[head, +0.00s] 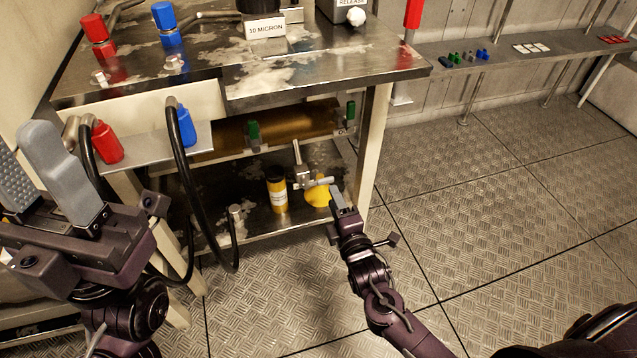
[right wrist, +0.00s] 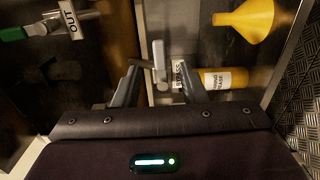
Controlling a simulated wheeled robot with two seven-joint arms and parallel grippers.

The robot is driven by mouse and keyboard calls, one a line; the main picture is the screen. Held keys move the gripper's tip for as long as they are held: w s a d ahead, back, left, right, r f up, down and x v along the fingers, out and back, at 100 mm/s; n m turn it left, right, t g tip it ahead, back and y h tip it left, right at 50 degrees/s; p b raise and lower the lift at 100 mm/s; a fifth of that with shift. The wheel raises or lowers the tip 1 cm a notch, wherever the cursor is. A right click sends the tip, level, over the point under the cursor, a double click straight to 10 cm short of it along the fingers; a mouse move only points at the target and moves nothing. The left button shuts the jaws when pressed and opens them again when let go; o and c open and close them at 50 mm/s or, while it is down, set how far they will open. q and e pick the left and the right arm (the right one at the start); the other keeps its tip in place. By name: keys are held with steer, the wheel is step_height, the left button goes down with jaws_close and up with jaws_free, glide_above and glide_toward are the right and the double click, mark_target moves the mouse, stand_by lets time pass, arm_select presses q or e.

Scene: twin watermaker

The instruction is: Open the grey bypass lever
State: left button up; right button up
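The grey bypass lever (head: 297,153) stands upright on its valve on the lower shelf of the bench. It also shows in the right wrist view (right wrist: 159,56), with a partly covered BYPASS label (right wrist: 180,76) beside it. My right gripper (head: 336,195) is open, in front of the shelf and close to the valve. In the right wrist view its fingers (right wrist: 158,80) are spread to either side of the lever, with a gap on each side; I cannot tell how deep the lever reaches between them. My left gripper (head: 42,165) is open and empty at the left.
A yellow labelled bottle (head: 277,195) and a yellow funnel (head: 318,194) stand near the valve. Black hoses (head: 190,175) hang at the shelf's left. Green-handled valves (head: 253,133) sit above on the brass-coloured cylinder. The bench leg (head: 373,150) is close to my right gripper. The floor to the right is clear.

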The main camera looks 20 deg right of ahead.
mark_target(327, 183)
steer(key=w+b, duration=0.2)
steer(key=w, duration=0.5)
steer(key=shift+a, duration=0.1)
jaws_close()
